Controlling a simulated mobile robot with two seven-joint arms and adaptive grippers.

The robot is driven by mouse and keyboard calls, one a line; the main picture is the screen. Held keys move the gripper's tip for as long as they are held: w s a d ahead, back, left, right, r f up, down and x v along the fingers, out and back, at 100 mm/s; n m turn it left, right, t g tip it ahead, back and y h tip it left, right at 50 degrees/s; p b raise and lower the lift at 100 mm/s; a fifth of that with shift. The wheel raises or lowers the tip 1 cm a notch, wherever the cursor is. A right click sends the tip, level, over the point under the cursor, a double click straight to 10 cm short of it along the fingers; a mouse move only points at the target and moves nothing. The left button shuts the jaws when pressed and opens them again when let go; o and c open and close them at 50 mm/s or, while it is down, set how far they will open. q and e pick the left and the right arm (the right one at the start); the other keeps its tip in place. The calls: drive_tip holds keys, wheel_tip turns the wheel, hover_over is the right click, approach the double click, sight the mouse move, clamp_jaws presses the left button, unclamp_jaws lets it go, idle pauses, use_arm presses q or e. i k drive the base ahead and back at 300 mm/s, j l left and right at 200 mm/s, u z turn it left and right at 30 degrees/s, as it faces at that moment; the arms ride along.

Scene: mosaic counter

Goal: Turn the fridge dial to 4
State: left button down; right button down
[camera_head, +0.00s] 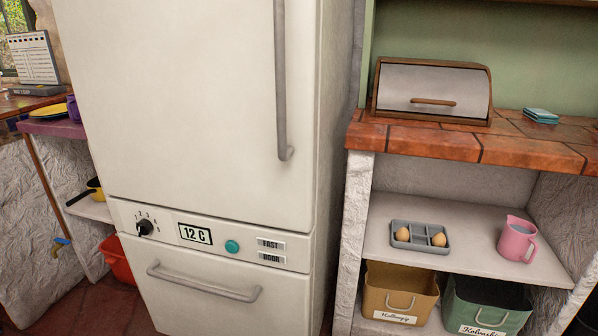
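The fridge (190,110) is a tall white unit with a long grey vertical handle (280,80) on its upper door. Its dial (145,228) is a small black knob at the left of the control strip, with small numbers around its upper side. I cannot clearly tell which number the dial points to. Neither of my grippers is in view.
A lower door handle (205,285) sticks out below the strip. Right of the fridge, a tiled counter (470,146) holds a bread box (432,90); an egg tray (420,230) and pink pitcher (517,240) stand on the shelf below. A red bucket (115,260) stands left.

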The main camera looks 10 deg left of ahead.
sight(144, 227)
drive_tip(key=u, duration=1.4)
drive_tip(key=i+j+z, duration=0.4)
drive_tip(key=j, duration=0.2)
drive_tip(key=k+l, duration=0.05)
drive_tip(key=k, duration=0.05)
